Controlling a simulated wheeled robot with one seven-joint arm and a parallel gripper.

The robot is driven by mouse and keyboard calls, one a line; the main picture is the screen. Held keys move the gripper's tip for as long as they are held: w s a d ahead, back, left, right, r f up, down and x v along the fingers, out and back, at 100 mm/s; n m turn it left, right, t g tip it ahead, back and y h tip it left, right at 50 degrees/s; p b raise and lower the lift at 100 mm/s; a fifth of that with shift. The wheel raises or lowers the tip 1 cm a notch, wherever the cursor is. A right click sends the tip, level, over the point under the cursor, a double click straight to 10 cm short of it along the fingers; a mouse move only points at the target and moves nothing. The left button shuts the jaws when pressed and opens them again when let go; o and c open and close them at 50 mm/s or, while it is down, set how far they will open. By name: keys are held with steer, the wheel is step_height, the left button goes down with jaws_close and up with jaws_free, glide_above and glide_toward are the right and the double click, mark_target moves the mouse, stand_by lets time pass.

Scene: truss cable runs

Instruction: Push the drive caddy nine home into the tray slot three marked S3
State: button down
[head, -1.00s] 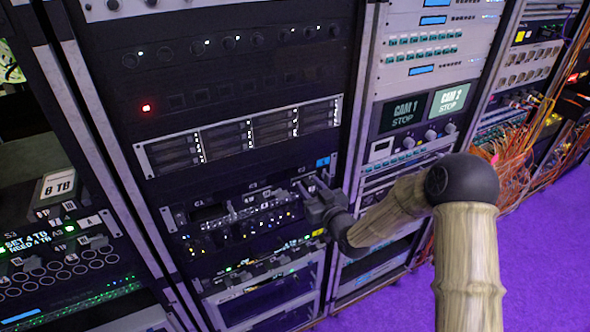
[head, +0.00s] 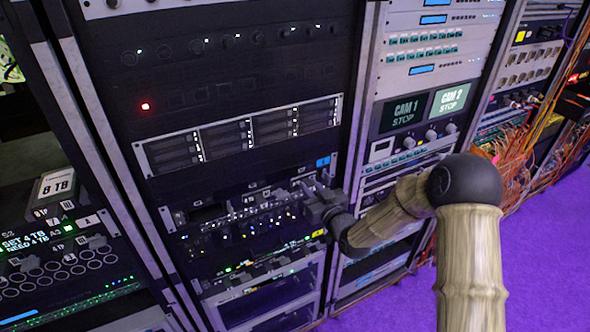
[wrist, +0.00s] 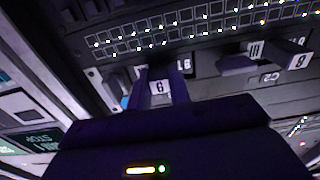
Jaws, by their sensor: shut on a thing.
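My gripper (head: 310,188) is at the right end of the dark drive tray (head: 190,203) in the middle rack. In the wrist view my gripper (wrist: 160,88) has its two fingers on either side of a small caddy whose front label (wrist: 159,87) looks like an upside-down 9, the drive caddy nine. The fingers are shut on it. The caddy's body lies behind the label and is mostly hidden, so its depth in the slot cannot be told. I cannot read an S3 mark at this slot.
Other caddies (wrist: 238,64) stick out to the right of mine in the wrist view. A lit drive unit (head: 240,136) sits above the tray. A caddy box marked 8 TB (head: 58,185) stands at the left. Purple floor (head: 540,250) is open at the right.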

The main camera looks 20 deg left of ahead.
steer(key=shift+b+v, duration=0.35)
steer(key=shift+v, duration=0.7)
steer(key=b+v, duration=0.3)
steer(key=v, duration=0.7)
steer(key=shift+r, duration=0.25)
stand_by(0.6)
steer(key=b+v, duration=0.1)
steer(key=v, duration=0.3)
steer(key=shift+b, duration=0.4)
stand_by(0.3)
